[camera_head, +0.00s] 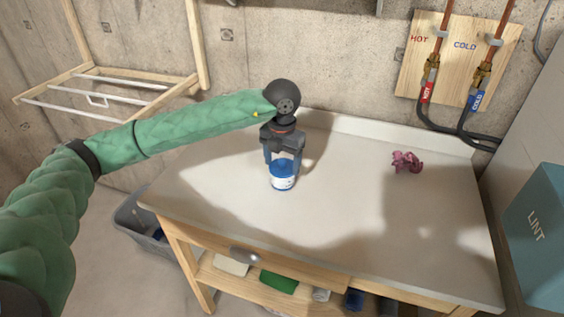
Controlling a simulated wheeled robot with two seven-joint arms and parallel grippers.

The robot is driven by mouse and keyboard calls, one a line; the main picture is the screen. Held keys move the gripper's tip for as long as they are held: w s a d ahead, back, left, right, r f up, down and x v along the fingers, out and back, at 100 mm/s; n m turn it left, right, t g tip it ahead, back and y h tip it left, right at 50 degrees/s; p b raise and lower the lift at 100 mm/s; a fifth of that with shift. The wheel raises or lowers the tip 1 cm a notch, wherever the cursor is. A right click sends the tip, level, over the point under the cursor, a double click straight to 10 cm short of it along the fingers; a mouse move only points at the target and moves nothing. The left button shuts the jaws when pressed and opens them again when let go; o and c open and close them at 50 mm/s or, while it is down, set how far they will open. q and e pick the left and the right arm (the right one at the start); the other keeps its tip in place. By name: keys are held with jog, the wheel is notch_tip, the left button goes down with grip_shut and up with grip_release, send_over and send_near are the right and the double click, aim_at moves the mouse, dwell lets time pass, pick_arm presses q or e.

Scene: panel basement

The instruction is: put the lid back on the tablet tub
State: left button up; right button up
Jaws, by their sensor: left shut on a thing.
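The tablet tub (283,183) is a small white tub with a blue and white label, upright on the pale tabletop left of its middle. A blue lid (281,166) is at the top of the tub, between the fingers of my left gripper (281,161). The gripper points down and is shut on the lid. The lid looks level and on or just above the rim; I cannot tell whether it is seated. My right gripper is not in view.
A pink crumpled thing (407,161) lies at the table's right. The worktable (370,230) is otherwise clear. Hot and cold pipes run behind.

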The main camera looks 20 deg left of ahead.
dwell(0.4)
pick_arm(q)
jog(key=o, duration=1)
jog(key=shift+o, duration=0.5)
jog(key=shift+r, duration=0.15)
jog(key=shift+r+p, duration=0.8)
jog(key=shift+r, duration=2.55)
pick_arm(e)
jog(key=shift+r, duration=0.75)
pick_arm(q)
grip_shut()
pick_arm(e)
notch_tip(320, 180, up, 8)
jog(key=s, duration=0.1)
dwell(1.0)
